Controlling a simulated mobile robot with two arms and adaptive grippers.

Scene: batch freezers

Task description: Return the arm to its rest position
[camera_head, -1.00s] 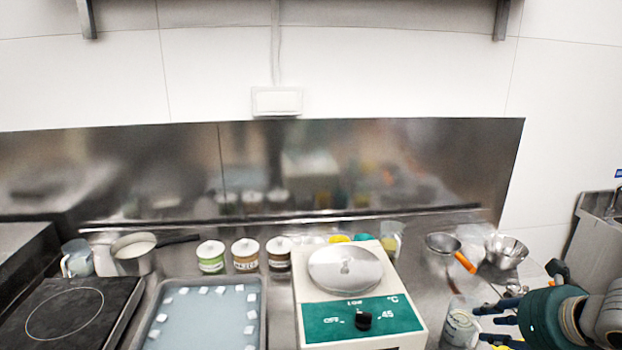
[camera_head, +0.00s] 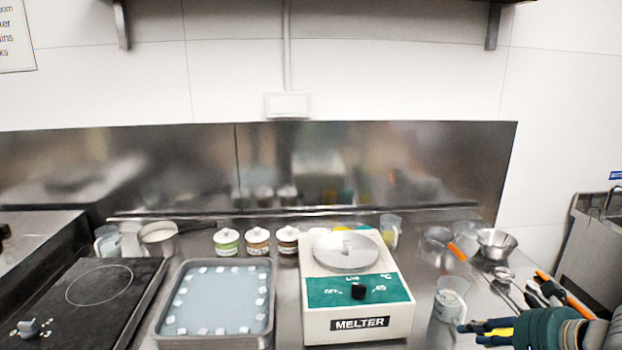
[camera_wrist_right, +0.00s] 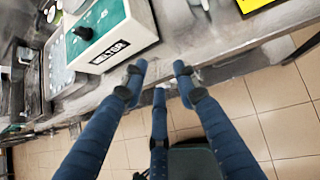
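My right gripper (camera_head: 466,333) is at the lower right corner of the head view, low by the counter's front right. Its blue fingers point left, and its teal body and arm run off the bottom edge. In the right wrist view the same gripper (camera_wrist_right: 160,82) has its fingers spread apart with nothing between them, above the counter's front edge and the tiled floor. My left gripper is in neither view.
A white melter (camera_head: 357,326) stands mid-counter, with a clear measuring jug (camera_head: 449,304) on its right. A tray (camera_head: 270,290) with white cubes and a black hob (camera_head: 98,300) are left. Orange-handled tools (camera_head: 562,290) lie near the gripper. Tiled floor (camera_wrist_right: 282,128) is clear.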

